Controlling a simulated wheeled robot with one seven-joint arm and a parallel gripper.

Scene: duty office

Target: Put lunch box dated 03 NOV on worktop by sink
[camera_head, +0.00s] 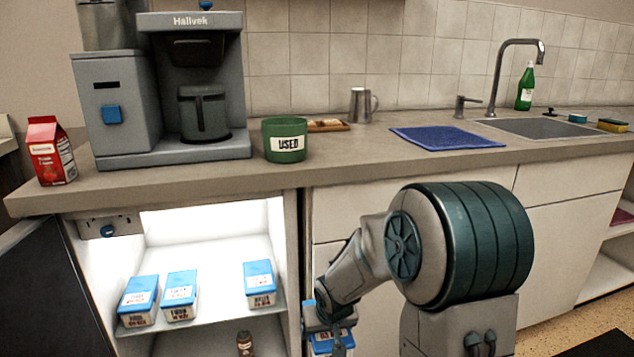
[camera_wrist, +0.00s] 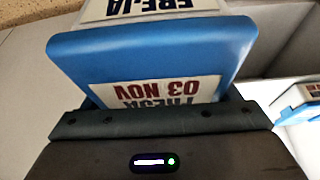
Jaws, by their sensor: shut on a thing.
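My gripper (camera_wrist: 160,112) is shut on a blue-lidded lunch box (camera_wrist: 150,55). In the wrist view its label appears upside down and reads "FREJA" and "03 NOV". In the head view the held lunch box (camera_head: 324,342) shows low in the picture, in front of the cabinet and right of the open fridge, partly hidden by my gripper (camera_head: 330,322). The worktop (camera_head: 345,170) runs along the wall above it. The sink (camera_head: 545,128) is set into the worktop at the right, with a curved tap (camera_head: 497,75).
The lit fridge (camera_head: 205,235) stands open, with three blue-lidded boxes (camera_head: 180,293) on its shelf and a small bottle (camera_head: 245,343) below. A blue mat (camera_head: 445,138) lies left of the sink. A green "USED" tub (camera_head: 284,140), metal jug (camera_head: 361,105) and coffee machine (camera_head: 200,90) stand further left.

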